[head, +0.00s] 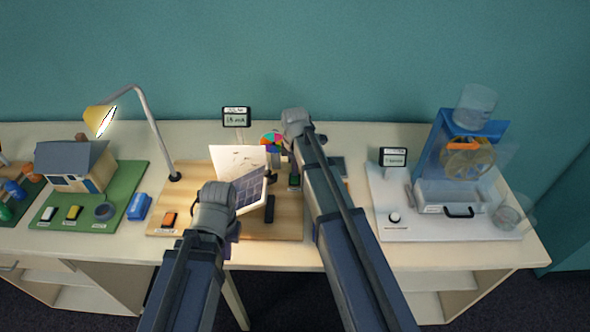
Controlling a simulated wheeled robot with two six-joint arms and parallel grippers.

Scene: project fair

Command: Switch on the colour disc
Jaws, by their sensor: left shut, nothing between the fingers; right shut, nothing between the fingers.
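The colour disc (271,141), with several bright segments, stands upright at the back of the wooden board (290,228). A small dark switch with a green part (294,183) sits on the board below and right of the disc, just left of my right forearm. My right gripper (291,144) is shut and empty, close to the right of the disc; its wrist hides most of its fingers. My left gripper (234,231) is shut and empty over the board's front, beside a dark solar panel (249,190); its fingers are mostly hidden.
A white sheet (238,158) stands behind the solar panel. An orange switch (169,219) is at the board's left, near a desk lamp (150,118). A meter (236,117) stands behind. A model house (75,166) is left; a white water-wheel base (450,231) is right.

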